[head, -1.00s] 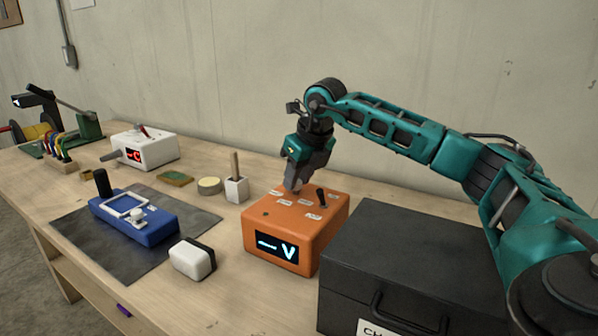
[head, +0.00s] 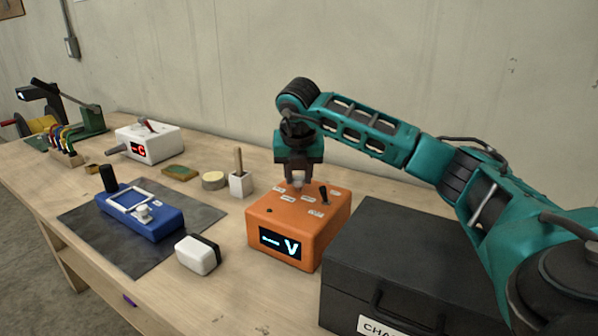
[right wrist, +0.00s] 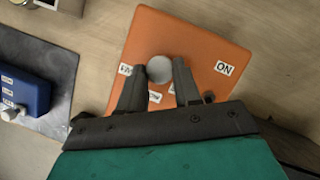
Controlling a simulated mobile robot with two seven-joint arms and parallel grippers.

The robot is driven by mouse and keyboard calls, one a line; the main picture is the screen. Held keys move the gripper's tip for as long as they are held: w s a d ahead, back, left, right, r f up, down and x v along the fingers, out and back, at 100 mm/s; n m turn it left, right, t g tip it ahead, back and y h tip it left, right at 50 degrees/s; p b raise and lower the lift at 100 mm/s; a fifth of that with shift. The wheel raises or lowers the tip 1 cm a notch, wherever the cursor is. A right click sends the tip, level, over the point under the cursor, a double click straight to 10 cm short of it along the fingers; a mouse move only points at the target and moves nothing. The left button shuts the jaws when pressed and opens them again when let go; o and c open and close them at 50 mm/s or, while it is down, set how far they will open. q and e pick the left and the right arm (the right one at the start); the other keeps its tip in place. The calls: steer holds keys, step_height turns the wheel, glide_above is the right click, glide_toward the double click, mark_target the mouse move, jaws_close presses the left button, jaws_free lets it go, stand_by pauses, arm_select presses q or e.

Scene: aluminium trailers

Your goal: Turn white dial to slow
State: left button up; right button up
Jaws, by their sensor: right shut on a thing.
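The orange box (head: 290,228) stands on the bench, with a lit "V" on its front display. Its round white dial (right wrist: 160,69) shows in the right wrist view, between the fingertips of my right gripper (right wrist: 159,76). That gripper is shut on the dial; in the head view (head: 297,184) it points down at the box top and mostly hides the dial. Small white labels surround the dial. One reads "ON" (right wrist: 223,68); the others are turned or partly covered, so I cannot read "slow" or the dial's setting. My left gripper is out of view.
A black lever (head: 323,193) rises from the box top, close to my gripper. A black case (head: 400,245) stands right of the box. A blue device (head: 150,219) on a dark mat, a white block (head: 196,255) and a wooden-handled tool in a white holder (head: 240,183) stand left.

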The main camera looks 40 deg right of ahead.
stand_by(0.5)
steer(key=o, duration=1)
steer(key=shift+o, duration=0.2)
steer(key=shift+r, duration=0.1)
steer(key=v, duration=1.2)
steer(key=shift+a+r+p, duration=0.15)
steer(key=shift+r+p, duration=0.15)
steer(key=shift+p, duration=0.05)
